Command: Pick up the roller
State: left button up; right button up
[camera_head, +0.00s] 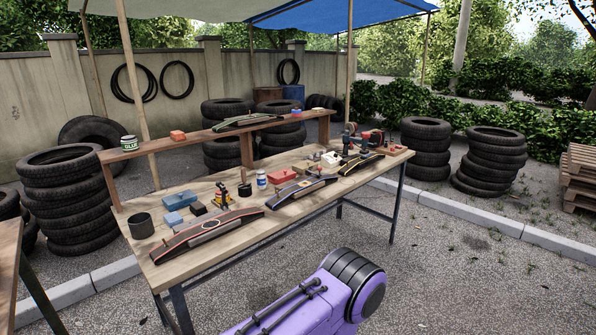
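A wooden workbench (256,238) stands in front of me with many small things on it. A small dark piece with a thin upright handle (245,187) stands near its middle. It may be the roller, but it is too small to tell. A yellow and black tool (222,196) stands to its left, and a white bottle with a blue lid (262,180) to its right. Neither of my grippers shows in this view, so I cannot see whether they hold anything.
Long dark curved pieces (208,231) lie along the bench's front edge. A dark cup (141,226) and blue boxes (180,201) are at the left. A raised shelf (190,142) runs along the back. Tyre stacks (68,195) stand behind. Gravel in front is mostly open.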

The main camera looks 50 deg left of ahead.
aim_at(243, 176)
jog(key=u, duration=0.1)
jog(key=i, duration=1.2)
jog(key=u, duration=0.8)
jog(key=i, duration=0.75)
jog(key=u, duration=0.9)
